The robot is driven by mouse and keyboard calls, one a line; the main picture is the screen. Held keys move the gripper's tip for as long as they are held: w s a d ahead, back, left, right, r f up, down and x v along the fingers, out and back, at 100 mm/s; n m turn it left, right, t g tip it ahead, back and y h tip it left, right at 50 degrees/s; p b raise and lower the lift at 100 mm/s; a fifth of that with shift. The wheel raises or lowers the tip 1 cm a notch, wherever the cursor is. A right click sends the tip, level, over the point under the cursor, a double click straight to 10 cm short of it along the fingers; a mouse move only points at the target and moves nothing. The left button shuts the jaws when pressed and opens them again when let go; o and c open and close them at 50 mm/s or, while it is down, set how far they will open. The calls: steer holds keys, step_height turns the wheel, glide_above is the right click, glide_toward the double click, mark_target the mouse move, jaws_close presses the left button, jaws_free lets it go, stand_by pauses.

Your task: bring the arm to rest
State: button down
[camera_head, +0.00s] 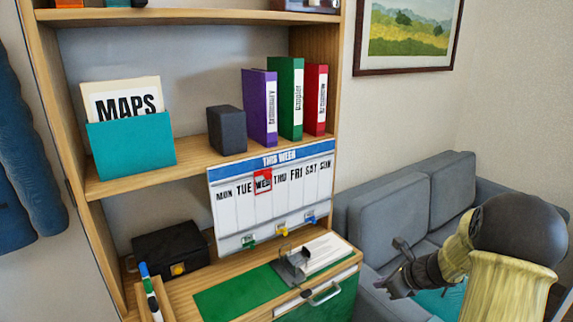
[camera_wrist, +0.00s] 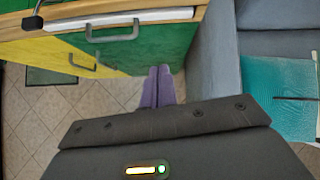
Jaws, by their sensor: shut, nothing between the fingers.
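My arm reaches in from the right of the head view, with a yellowish link and a dark rounded joint. My gripper (camera_head: 392,281) is at its end, in front of the grey sofa and to the right of the desk's drawers. In the wrist view my gripper (camera_wrist: 160,76) shows as two purple fingers lying side by side, shut with nothing between them. Tiled floor lies beyond the fingertips in that view.
The wooden shelf unit (camera_head: 190,157) bears binders, a dark box and a MAPS holder. Its green drawer (camera_head: 330,299) is close left of my gripper. The sofa (camera_head: 392,205) stands behind, with a teal cloth (camera_wrist: 282,85).

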steer(key=s+a+r+n+g+h, duration=0.2)
steer(key=s+a+n, duration=0.7)
steer(key=n, duration=0.5)
steer(key=s+a+r+n+g+h, duration=0.2)
steer(key=s+a+n, duration=0.4)
steer(key=s+n, duration=0.65)
step_height(320, 180, up, 18)
steer(key=n+p, duration=0.1)
steer(key=p, duration=1.7)
steer(key=shift+w+a+n, duration=0.2)
steer(key=shift+w+n, duration=0.15)
steer(key=shift+w, duration=0.05)
